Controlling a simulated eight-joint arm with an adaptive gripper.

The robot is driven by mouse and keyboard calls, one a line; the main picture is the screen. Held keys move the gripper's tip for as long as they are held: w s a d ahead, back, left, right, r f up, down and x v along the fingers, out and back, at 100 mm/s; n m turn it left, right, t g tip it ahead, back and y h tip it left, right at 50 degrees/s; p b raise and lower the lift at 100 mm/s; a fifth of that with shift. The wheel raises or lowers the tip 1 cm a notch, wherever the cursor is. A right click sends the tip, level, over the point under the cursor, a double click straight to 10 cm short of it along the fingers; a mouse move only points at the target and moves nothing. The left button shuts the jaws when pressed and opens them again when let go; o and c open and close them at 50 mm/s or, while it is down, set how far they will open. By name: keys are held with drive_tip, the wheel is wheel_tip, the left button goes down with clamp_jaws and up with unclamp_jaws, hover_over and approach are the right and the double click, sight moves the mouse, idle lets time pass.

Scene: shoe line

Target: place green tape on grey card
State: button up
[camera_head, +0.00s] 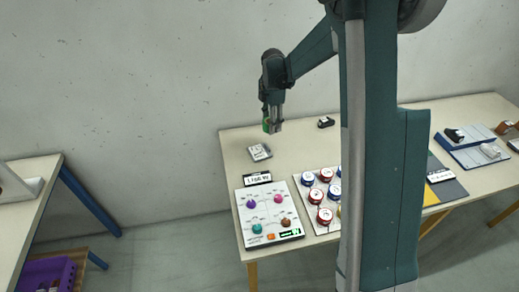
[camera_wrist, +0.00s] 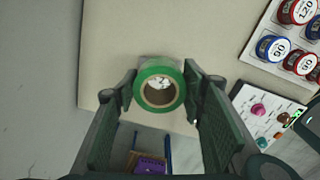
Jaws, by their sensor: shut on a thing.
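My gripper (camera_head: 272,124) is shut on a roll of green tape (camera_wrist: 149,70) and holds it above the left end of the table. The tape stands between the two fingers in the wrist view, with its round hole facing the camera. It also shows as a small green patch in the head view (camera_head: 266,126). A dark grey card (camera_head: 450,189) lies farther right on the table, beside a yellow area and a white label. My arm column partly hides that area. The grey card is not visible in the wrist view.
A small pale labelled block (camera_head: 260,152) lies below my gripper. A panel with coloured knobs (camera_head: 270,216) and a board of red and blue round tins (camera_head: 318,200) stand in front. A blue tray (camera_head: 470,150) is at right. A black item (camera_head: 326,122) lies at the back edge.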

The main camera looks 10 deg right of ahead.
drive_tip(key=a, duration=0.2)
drive_tip(key=s+a, duration=0.1)
drive_tip(key=a, duration=0.2)
drive_tip(key=shift+s+r, duration=0.15)
drive_tip(key=shift+s, duration=0.05)
hover_over(260, 151)
drive_tip(key=shift+f, duration=3.15)
drive_tip(key=shift+f, duration=1.85)
drive_tip(key=shift+f+b, duration=0.6)
drive_tip(key=shift+b, duration=0.2)
